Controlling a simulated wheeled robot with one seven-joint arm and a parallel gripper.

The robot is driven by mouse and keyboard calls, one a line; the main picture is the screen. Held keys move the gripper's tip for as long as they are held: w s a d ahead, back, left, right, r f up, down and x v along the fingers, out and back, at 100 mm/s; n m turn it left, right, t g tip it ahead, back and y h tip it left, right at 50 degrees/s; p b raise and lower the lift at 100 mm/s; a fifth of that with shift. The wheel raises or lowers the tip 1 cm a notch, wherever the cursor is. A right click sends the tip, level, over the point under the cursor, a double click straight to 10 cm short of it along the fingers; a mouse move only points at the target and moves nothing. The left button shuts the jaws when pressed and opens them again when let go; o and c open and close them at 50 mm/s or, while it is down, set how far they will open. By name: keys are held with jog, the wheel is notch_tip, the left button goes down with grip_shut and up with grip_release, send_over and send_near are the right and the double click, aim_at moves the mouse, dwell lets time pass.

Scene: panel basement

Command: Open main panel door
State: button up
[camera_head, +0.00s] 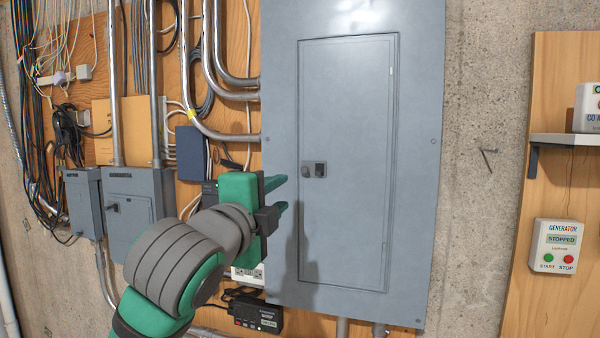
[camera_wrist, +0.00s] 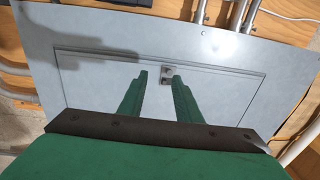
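The main panel (camera_head: 420,200) is a large grey metal cabinet on the wall, with an inset door (camera_head: 350,110) that looks shut. A small dark latch (camera_head: 314,169) sits on the door's left edge. In the wrist view the door (camera_wrist: 90,85) fills the middle, and the latch (camera_wrist: 167,74) shows just beyond the fingertips, between them. My gripper (camera_head: 281,193) has green fingers and is in front of the panel, left of and a little below the latch. Its fingers (camera_wrist: 158,74) are apart with nothing between them. I cannot tell whether they touch the panel.
Smaller grey boxes (camera_head: 138,198) and conduits (camera_head: 207,60) are on the left. A black power unit (camera_head: 256,315) is below my gripper. A generator control box (camera_head: 557,248) and a shelf (camera_head: 566,140) are on the right. Bare concrete (camera_head: 485,110) lies right of the panel.

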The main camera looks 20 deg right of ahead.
aim_at(304, 170)
jog(key=shift+m+y, duration=0.3)
jog(key=shift+m, duration=0.5)
jog(key=w+d+r, duration=0.1)
jog(key=w+d, duration=0.1)
jog(key=w+d+r, duration=0.1)
jog(key=w+d, duration=0.1)
jog(key=w+d+r, duration=0.1)
jog(key=w+d, duration=0.1)
jog(key=w, duration=0.1)
jog(key=shift+d, duration=0.4)
grip_shut()
